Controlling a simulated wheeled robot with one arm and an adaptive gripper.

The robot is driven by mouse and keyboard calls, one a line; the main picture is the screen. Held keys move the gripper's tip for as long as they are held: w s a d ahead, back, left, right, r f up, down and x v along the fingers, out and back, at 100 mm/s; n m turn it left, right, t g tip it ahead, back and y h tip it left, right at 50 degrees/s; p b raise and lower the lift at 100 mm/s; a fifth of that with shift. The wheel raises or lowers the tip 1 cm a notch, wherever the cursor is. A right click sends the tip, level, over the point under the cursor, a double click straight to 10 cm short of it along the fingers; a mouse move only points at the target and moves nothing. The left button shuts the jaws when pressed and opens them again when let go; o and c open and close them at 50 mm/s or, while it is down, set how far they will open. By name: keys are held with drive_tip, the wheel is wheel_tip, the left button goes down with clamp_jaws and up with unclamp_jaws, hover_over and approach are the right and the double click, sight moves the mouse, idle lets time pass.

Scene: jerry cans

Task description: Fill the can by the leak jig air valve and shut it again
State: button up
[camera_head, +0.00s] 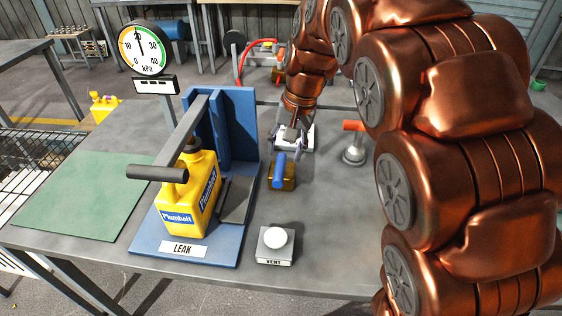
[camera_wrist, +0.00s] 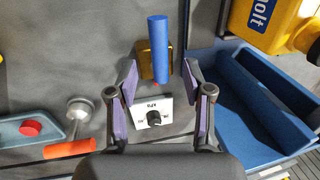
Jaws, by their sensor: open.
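The yellow Plumbolt can (camera_head: 187,203) stands upright in the blue leak jig (camera_head: 230,130), under a grey lever bar with a dark grip (camera_head: 157,173). Part of the can shows in the wrist view (camera_wrist: 268,25). The air valve has a blue handle (camera_head: 279,170) on a brass body (camera_head: 288,184); the handle also shows in the wrist view (camera_wrist: 159,50). My gripper (camera_wrist: 160,78) is open and empty, behind the valve and over a white kPa plate with a black knob (camera_wrist: 153,117). The handle's near end lies between its fingertips in that view; contact cannot be told.
The round gauge (camera_head: 138,48) stands behind the jig, its needle near the top. A white VENT button (camera_head: 276,238) is in front of the valve. A green mat (camera_head: 80,195) lies clear at left. Another yellow can (camera_head: 103,108) is behind it.

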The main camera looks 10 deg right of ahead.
drive_tip(key=r, duration=0.2)
drive_tip(key=d+r, duration=0.1)
drive_tip(key=r, duration=0.2)
drive_tip(key=shift+s, duration=0.1)
drive_tip(key=s+d+f+n+g+p, duration=0.1)
drive_tip(key=s+p, duration=0.1)
drive_tip(key=s, duration=0.8)
drive_tip(key=s+d+f+n+h+p, duration=0.1)
drive_tip(key=s+d+p, duration=0.1)
drive_tip(key=s, duration=0.7)
drive_tip(key=s+d+f+n+g+h+p, duration=0.1)
drive_tip(key=s+p, duration=0.3)
drive_tip(key=s, duration=0.6)
drive_tip(key=shift+s+d+f+n+g, duration=0.3)
drive_tip(key=shift+d+f+n, duration=0.15)
drive_tip(key=shift+d, duration=0.15)
